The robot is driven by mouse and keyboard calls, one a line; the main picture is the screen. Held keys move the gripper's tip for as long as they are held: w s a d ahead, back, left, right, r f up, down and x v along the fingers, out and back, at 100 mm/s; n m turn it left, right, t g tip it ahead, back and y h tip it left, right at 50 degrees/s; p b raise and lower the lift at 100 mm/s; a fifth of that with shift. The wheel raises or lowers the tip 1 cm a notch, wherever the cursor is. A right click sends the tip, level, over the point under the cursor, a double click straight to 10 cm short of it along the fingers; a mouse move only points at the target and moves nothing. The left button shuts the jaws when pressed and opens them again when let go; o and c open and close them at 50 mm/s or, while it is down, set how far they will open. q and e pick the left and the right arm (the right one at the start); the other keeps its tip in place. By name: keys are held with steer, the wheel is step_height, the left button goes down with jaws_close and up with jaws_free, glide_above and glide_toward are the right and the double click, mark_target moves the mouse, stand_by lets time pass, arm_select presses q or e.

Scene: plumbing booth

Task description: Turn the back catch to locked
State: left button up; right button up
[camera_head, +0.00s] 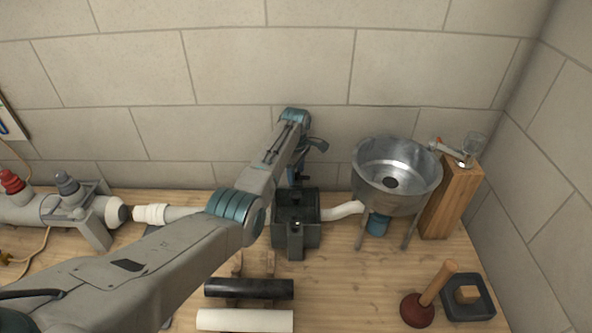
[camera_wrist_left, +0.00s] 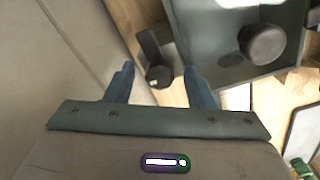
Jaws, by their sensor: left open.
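The dark grey open box (camera_head: 310,238) stands on the bench against the wall, joined to white pipes at its sides. In the left wrist view its wall (camera_wrist_left: 200,35) is at the upper right. A dark catch with a rounded end (camera_wrist_left: 158,72) sits just outside that wall; I take it for the back catch. My left gripper (camera_head: 297,180) points down at the back of the box. In the wrist view its blue fingers (camera_wrist_left: 160,85) are apart, one on each side of the catch's end, with no clear contact. The catch's lock state cannot be told. A front catch (camera_head: 296,226) shows on the near side.
A metal sink bowl (camera_head: 415,195) on legs and a wooden block (camera_head: 450,205) stand right of the box. Black (camera_head: 249,288) and white (camera_head: 245,320) pipes lie in front. A plunger (camera_head: 418,309) stands front right. The tiled wall is close behind the gripper.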

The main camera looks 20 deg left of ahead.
arm_select(q)
steer(key=shift+c, duration=0.2)
steer(key=c, duration=1)
steer(key=shift+o, duration=0.2)
steer(key=shift+m, duration=0.3)
steer(key=m+p, duration=0.1)
steer(key=m, duration=0.2)
steer(key=shift+m, duration=0.3)
steer(key=m+p, duration=0.1)
steer(key=m, duration=0.8)
steer(key=shift+w+p, duration=0.1)
steer(key=shift+p, duration=0.3)
steer(key=m, duration=0.4)
steer(key=shift+m, duration=0.3)
